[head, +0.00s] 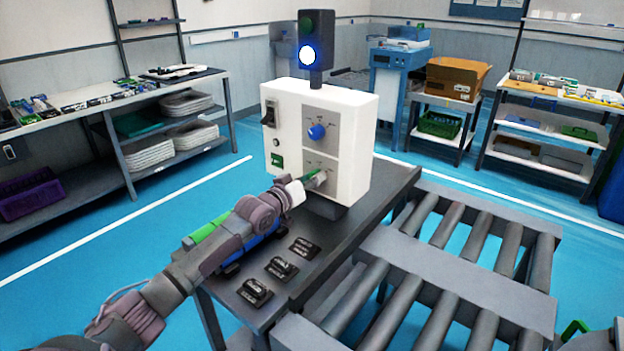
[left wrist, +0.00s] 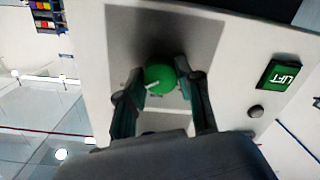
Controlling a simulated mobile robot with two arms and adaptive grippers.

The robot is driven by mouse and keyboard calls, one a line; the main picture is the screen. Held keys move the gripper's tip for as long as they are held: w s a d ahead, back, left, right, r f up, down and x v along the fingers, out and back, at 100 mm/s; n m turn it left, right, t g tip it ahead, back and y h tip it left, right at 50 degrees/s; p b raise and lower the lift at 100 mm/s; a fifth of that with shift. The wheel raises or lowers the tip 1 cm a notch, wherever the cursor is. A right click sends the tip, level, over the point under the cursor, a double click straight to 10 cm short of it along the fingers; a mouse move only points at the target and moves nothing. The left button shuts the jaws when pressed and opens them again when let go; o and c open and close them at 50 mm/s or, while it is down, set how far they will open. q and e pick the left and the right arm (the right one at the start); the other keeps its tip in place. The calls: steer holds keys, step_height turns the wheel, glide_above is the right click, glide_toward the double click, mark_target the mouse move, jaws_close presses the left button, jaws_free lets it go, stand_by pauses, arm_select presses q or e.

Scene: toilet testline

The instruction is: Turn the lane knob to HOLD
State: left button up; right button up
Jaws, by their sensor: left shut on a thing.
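A white control box (head: 352,105) stands on the dark bench, with a blue knob (head: 317,132) on its front. Below that is a second knob, mostly hidden by my left gripper (head: 316,180) in the head view. In the left wrist view this knob is green (left wrist: 160,79), with a pale pointer mark toward the picture's left. My left gripper (left wrist: 152,88) is shut on it, one finger on each side, close to the panel. The lettering around the knob cannot be read. A green bent piece at the lower right edge of the head view may belong to my right arm.
A lamp post (head: 316,50) with a lit blue-white lamp tops the box. A green LIFT label (left wrist: 283,75) and a round dark button (left wrist: 256,111) are near the knob. Several black switches (head: 282,268) lie on the bench top. A roller conveyor (head: 470,290) stands at right.

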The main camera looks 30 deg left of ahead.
arm_select(q)
steer(key=shift+f, duration=0.25)
steer(key=o, duration=1.2)
steer(key=shift+r, duration=0.15)
steer(key=shift+c, duration=0.2)
steer(key=s, duration=1.2)
steer(key=shift+a+r, duration=0.3)
steer(key=shift+a, duration=0.05)
